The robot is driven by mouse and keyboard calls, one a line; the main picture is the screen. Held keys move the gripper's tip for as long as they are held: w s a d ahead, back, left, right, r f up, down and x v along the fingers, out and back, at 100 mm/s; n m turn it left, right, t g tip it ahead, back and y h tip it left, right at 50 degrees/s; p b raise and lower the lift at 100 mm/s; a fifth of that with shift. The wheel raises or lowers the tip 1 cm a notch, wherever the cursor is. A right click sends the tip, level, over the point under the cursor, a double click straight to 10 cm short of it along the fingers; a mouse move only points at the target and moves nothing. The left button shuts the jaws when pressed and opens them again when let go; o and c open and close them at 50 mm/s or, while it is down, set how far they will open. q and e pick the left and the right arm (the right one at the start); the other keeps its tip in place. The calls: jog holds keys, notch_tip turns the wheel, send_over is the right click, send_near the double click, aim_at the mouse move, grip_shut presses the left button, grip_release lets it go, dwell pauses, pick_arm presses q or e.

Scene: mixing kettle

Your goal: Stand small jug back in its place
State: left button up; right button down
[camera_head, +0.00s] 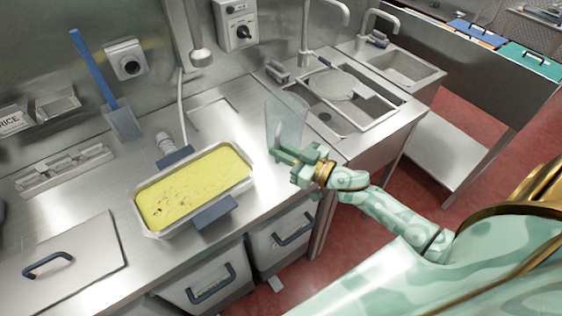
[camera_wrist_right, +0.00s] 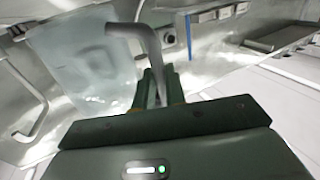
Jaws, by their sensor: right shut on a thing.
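The small jug (camera_head: 287,118) is clear and see-through, and looks upright over the counter between the yellow-filled pan and the sink. My right gripper (camera_head: 283,156) is shut on its handle, on the jug's near side. In the right wrist view the jug's clear body (camera_wrist_right: 85,65) fills the upper left, and the grey handle (camera_wrist_right: 148,45) runs down between my right fingers (camera_wrist_right: 158,88). I cannot tell whether the jug's base touches the counter. My left gripper is not in view.
A pan of yellow mix (camera_head: 195,187) with dark blue grips sits left of the jug. The sink (camera_head: 350,105) with its tap (camera_head: 305,40) lies to the right. A blue-handled scraper (camera_head: 105,90) leans at the back wall. A lidded cover (camera_head: 65,265) lies front left.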

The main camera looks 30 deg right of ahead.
jog(key=f, duration=0.1)
jog(key=f+b, duration=0.2)
jog(key=f, duration=0.1)
jog(key=shift+w+d, duration=0.1)
jog(key=shift+w, duration=0.2)
jog(key=shift+r, duration=0.15)
jog(key=c, duration=1.5)
grip_release()
jog(key=shift+o, duration=0.2)
jog(key=shift+s, duration=0.15)
jog(key=v, duration=1.1)
jog(key=shift+s+d+p, duration=0.25)
jog(key=shift+s+p, duration=0.05)
jog(key=shift+p, duration=0.05)
